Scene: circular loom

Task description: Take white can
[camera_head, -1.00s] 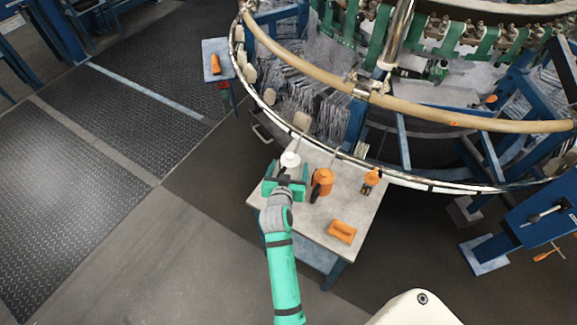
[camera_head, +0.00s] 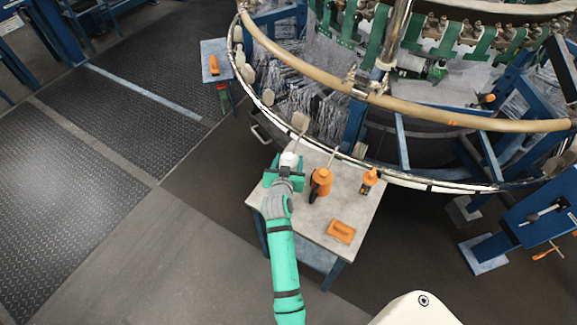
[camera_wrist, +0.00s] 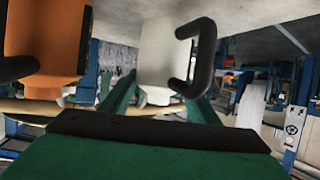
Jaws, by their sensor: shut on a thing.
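The white can (camera_head: 289,160) stands near the left back edge of the small table (camera_head: 327,220). My gripper (camera_head: 284,172) is around it, and its green fingers hide most of the can's lower body in the head view. In the wrist view the white can (camera_wrist: 158,50) with its black handle (camera_wrist: 196,58) shows between the two green fingers of my gripper (camera_wrist: 160,97), which are shut on it. I cannot tell whether its base touches the tabletop.
An orange can (camera_head: 321,181) with a black handle is close on the right; it also shows in the wrist view (camera_wrist: 45,45). A smaller orange item (camera_head: 369,178) and an orange block (camera_head: 341,232) lie further right. The loom's round rail (camera_head: 345,155) passes just behind the table.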

